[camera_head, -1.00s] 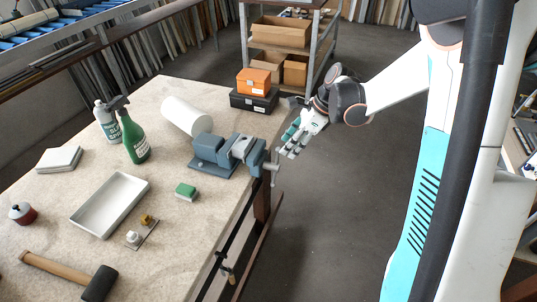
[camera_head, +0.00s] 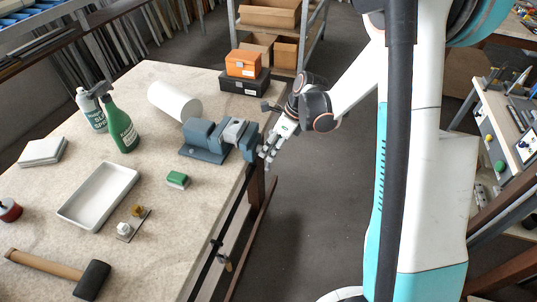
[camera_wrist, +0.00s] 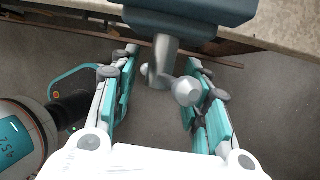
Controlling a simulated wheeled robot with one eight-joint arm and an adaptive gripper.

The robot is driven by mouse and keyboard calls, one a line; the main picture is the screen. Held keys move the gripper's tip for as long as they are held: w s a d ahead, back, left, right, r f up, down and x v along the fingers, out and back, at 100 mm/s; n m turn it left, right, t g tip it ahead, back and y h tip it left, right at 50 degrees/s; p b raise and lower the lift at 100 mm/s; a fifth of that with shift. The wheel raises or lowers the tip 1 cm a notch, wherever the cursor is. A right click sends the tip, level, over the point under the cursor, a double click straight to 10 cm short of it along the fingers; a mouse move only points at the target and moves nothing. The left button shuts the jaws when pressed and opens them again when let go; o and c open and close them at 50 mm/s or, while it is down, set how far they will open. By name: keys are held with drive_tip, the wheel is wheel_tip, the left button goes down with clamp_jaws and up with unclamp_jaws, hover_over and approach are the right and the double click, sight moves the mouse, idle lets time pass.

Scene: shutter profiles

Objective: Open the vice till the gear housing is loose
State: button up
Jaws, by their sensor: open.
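The blue-grey vice (camera_head: 205,153) stands at the right edge of the workbench. A light grey block, apparently the gear housing (camera_head: 233,130), sits between its jaws, and I cannot tell how tightly. My gripper (camera_head: 269,153) is just right of the vice's outer end and hides most of the handle in the head view. In the wrist view, the vice body (camera_wrist: 190,18) crosses the top. The grey handle (camera_wrist: 187,92) with ball ends extends between the open fingers of my gripper (camera_wrist: 162,62), with gaps on both sides. The housing is out of the wrist view.
The workbench (camera_head: 190,235) also carries a white roll (camera_head: 173,101), a green spray bottle (camera_head: 119,125), a white tray (camera_head: 75,213), a green-topped sponge (camera_head: 177,179) and a mallet (camera_head: 92,279). Orange (camera_head: 243,64) and black boxes stand behind the vice.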

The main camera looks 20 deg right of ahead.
drive_tip(key=shift+x, duration=1.2)
clamp_jaws()
drive_tip(key=shift+s+a+t+h+b, duration=0.1)
drive_tip(key=shift+t+h+b, duration=0.45)
drive_tip(key=shift+t, duration=0.15)
drive_tip(key=shift+n+t+h, duration=0.3)
drive_tip(key=shift+t+h, duration=0.05)
drive_tip(key=shift+t, duration=0.05)
unclamp_jaws()
